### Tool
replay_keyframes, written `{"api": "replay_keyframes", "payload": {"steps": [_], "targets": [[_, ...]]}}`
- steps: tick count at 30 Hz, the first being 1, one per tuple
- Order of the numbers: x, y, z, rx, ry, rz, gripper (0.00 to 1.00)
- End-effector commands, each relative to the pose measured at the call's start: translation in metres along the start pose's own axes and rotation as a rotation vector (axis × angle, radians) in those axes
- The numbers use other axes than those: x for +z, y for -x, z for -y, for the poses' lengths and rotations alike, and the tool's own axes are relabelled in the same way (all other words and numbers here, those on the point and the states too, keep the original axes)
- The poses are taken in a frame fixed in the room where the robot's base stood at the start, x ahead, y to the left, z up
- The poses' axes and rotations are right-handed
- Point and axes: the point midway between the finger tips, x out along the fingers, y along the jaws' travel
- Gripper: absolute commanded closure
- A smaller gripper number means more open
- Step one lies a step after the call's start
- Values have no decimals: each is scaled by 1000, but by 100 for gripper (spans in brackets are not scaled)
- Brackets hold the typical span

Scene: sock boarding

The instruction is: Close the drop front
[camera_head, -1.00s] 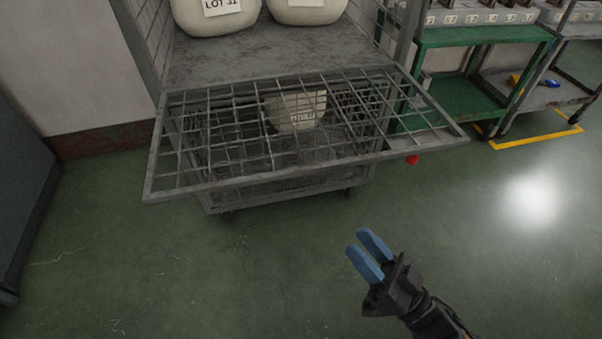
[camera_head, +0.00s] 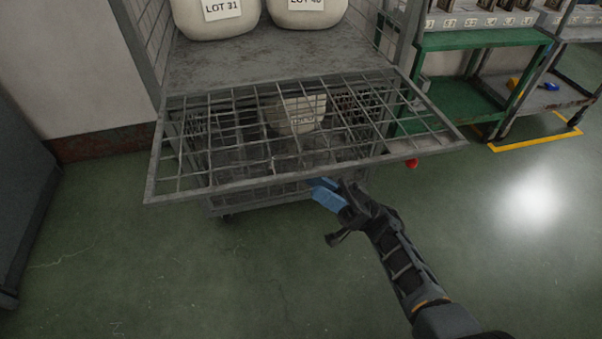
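The drop front (camera_head: 222,189) is a grey wire-mesh panel on the wheeled cage cart (camera_head: 240,70). It is folded down and sticks out towards me, roughly level, below the upper shelf. My gripper (camera_head: 318,193) has blue fingers and is just below and in front of the panel's front edge, right of the middle. The fingertips look close to the edge, and I cannot tell whether they touch it. The gap between the fingers is hard to see from here, and nothing shows held in them.
Two white sacks (camera_head: 218,18) with lot labels stand on the upper shelf. Another white sack (camera_head: 297,113) shows through the mesh below. A green bench (camera_head: 478,40) and a grey cart stand at right. A small red thing (camera_head: 412,163) is near the panel's right corner. The floor in front is clear.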

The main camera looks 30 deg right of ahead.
Motion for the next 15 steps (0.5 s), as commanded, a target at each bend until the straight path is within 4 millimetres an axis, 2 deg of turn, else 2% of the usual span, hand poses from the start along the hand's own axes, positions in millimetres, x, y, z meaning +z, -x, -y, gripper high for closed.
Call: {"api": "replay_keyframes", "payload": {"steps": [1,7,15], "targets": [[0,-10,1,-3,-1,1,64],[0,-38,1,-1,0,1,64],[0,-54,0,1,0,-2,64]]}}
